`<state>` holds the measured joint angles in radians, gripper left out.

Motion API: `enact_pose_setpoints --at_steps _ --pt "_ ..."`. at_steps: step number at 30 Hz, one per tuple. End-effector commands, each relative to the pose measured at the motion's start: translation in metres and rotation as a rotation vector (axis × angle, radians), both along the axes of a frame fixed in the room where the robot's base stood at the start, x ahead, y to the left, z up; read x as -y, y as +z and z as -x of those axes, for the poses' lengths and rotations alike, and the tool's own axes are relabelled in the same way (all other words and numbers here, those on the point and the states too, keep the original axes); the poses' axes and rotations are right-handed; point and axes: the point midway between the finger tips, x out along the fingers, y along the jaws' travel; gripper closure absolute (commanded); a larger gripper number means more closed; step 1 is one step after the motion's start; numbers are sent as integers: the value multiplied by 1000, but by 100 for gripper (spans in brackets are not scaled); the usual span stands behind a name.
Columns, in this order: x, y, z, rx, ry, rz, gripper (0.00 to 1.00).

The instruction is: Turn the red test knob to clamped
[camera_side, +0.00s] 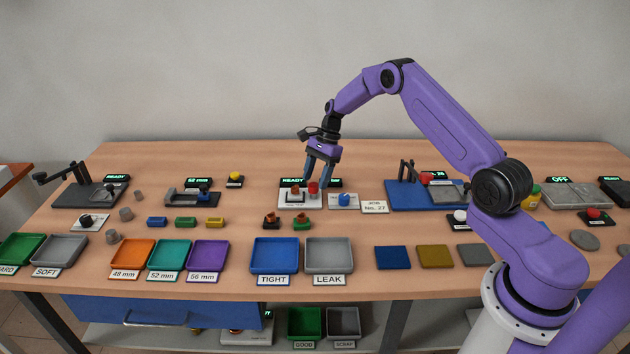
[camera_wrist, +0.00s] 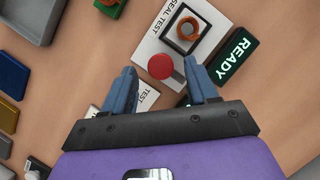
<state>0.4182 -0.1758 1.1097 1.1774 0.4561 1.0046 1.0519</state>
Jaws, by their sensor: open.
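The red test knob (camera_side: 313,188) stands on the white seal test plate (camera_side: 287,205) in the middle of the table. In the wrist view the red knob (camera_wrist: 161,66) shows from above, with a grey bar beside it. My gripper (camera_side: 321,178) is just above the knob, pointing down. In the wrist view my gripper (camera_wrist: 160,85) is open, with one blue finger on each side of the knob. I cannot tell whether a finger touches it. An orange-brown fitting (camera_wrist: 188,27) sits in a black square frame on the same plate.
A READY display (camera_wrist: 235,52) stands beside the plate. A small plate with a blue button (camera_side: 344,199) is close on the right, beside a "JOB No. 27" card (camera_side: 374,207). Brown and green fittings (camera_side: 302,222) and the TIGHT (camera_side: 275,281) and LEAK (camera_side: 329,280) trays lie in front.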

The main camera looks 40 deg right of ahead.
Motion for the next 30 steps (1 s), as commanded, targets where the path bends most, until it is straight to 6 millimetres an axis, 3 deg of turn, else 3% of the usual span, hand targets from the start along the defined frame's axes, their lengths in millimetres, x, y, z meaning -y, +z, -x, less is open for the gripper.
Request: enact_pose_setpoints --at_steps 5,14,15,20,30 --pt "-5 -13 0 0 0 1 42" --pt "-6 -15 0 2 -1 1 42" --pt "-6 -15 0 1 0 1 45" --pt "-6 -14 0 1 0 1 97" --pt "-6 -15 0 -1 33 0 97"
